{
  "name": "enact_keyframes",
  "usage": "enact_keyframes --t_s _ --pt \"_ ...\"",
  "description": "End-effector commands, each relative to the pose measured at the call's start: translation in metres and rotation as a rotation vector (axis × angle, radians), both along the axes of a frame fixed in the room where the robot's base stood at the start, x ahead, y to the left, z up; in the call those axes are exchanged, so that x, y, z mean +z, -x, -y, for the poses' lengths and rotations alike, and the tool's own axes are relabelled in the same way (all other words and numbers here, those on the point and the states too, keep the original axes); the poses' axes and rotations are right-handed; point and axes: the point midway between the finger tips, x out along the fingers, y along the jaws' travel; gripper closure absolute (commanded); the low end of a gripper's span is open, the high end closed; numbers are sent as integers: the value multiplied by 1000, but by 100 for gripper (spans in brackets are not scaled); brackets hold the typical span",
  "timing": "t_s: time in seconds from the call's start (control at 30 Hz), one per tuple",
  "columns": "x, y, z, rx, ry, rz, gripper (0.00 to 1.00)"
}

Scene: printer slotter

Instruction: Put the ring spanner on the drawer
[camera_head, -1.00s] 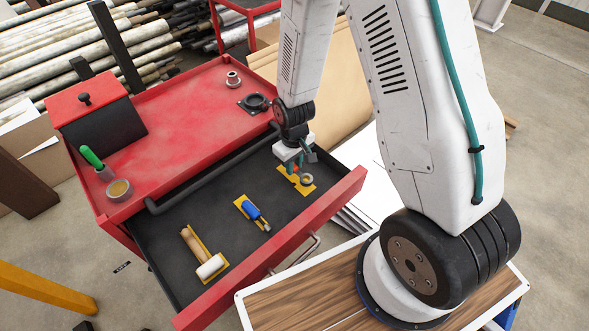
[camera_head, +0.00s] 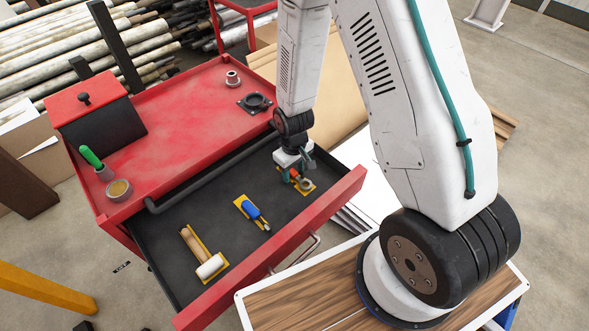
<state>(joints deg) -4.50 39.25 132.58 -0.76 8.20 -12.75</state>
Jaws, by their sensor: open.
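The ring spanner (camera_head: 305,184) is in the open black drawer (camera_head: 285,221), at the drawer's right end, over a yellow-edged cutout (camera_head: 311,189). Its grey ring end shows; the rest is partly hidden by my gripper. An orange-red part shows between the ring and the fingers. My gripper (camera_head: 290,174) is open, pointing down right at the spanner's handle end. Whether the fingers touch the spanner, and whether it lies fully flat in the cutout, is too small to tell.
A blue-handled screwdriver (camera_head: 252,211) and a wooden-handled mallet (camera_head: 205,258) lie in yellow-edged cutouts further left. The red cart top (camera_head: 185,135) holds a black-and-red box (camera_head: 97,118), a green-handled tool (camera_head: 92,157), a tape roll (camera_head: 118,190) and round parts.

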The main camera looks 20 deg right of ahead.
Motion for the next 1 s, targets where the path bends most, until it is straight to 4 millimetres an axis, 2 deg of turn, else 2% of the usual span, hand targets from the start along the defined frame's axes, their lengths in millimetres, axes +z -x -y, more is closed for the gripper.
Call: enact_keyframes --t_s 0.17,0.4,0.6,1.0 --pt "20 -2 0 0 -1 5 55" --pt "69 -1 0 1 0 6 55" --pt "103 -1 0 0 0 4 55" --pt "132 1 1 -7 0 6 55"
